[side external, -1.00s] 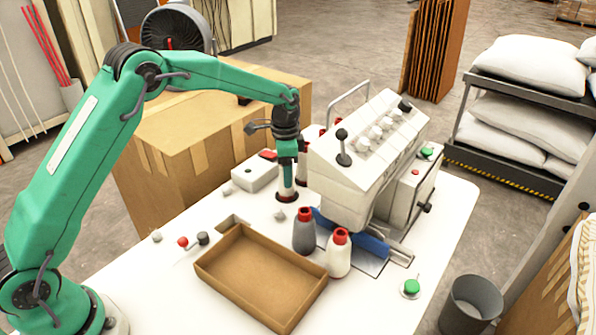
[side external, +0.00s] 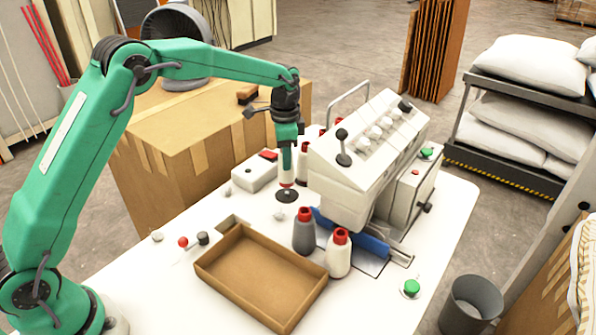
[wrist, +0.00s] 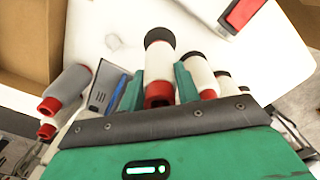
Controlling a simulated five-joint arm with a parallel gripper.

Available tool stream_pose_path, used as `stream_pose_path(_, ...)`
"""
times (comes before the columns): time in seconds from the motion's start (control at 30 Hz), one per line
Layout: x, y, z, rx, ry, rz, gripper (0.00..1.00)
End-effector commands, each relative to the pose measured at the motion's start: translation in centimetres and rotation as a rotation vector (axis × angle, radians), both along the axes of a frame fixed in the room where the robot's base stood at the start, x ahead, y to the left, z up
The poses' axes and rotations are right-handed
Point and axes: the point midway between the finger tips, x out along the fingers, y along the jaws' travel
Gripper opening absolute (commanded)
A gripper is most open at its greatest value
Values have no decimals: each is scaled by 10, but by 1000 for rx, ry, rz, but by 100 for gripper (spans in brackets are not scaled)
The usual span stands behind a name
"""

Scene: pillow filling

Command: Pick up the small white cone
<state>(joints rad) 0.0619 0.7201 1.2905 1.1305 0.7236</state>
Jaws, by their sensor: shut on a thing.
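My gripper (wrist: 158,92) is shut on the small white cone (wrist: 160,66), with a green finger on each side of its red end. Its dark end points away from the gripper in the wrist view. In the side view my gripper (side external: 287,165) points down over the table, with the cone upright below it. The fingers partly hide the cone in the side view.
More white cones with red ends (wrist: 202,72) stand close to the right of the held one. The big white machine (side external: 365,150) is also close on the right. A shallow cardboard tray (side external: 228,285), a grey cone (side external: 304,235) and another white cone (side external: 339,258) stand nearer the front.

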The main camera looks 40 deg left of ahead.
Motion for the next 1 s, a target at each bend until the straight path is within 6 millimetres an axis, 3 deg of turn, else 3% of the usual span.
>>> stream_pose_path(0.2,0,0,34,0,-1,0,11)
stream_pose_path(0.4,0,0,53,0,-1,0,11)
stream_pose_path(1.0,0,0,56,0,0,0,11)
